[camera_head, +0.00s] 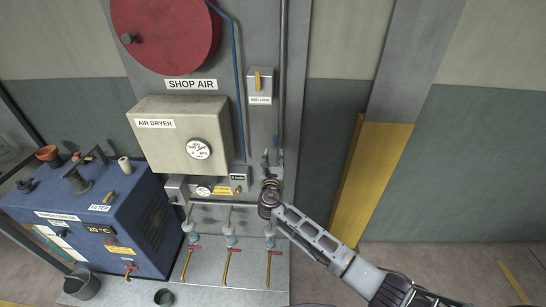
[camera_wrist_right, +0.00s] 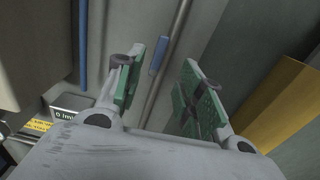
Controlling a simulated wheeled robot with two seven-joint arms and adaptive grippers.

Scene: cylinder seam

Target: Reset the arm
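My right arm (camera_head: 325,244) comes in from the lower right of the head view and reaches up toward the grey panel. Its gripper (camera_head: 272,163) is in front of the panel, below the small grey box with the yellow lever and right of the air dryer. The right wrist view shows the gripper (camera_wrist_right: 162,82) with its two green-padded fingers apart and nothing between them. A thin grey pipe and a blue sleeve show behind the gap; I cannot tell how far off they are. My left gripper is not in view.
The beige air dryer box (camera_head: 180,135) with a gauge is left of the gripper. The grey lever box (camera_head: 260,86) is above it. Valves with red handles (camera_head: 231,248) stand below. A blue machine (camera_head: 95,220) is at left. A yellow-based column (camera_head: 370,180) is at right.

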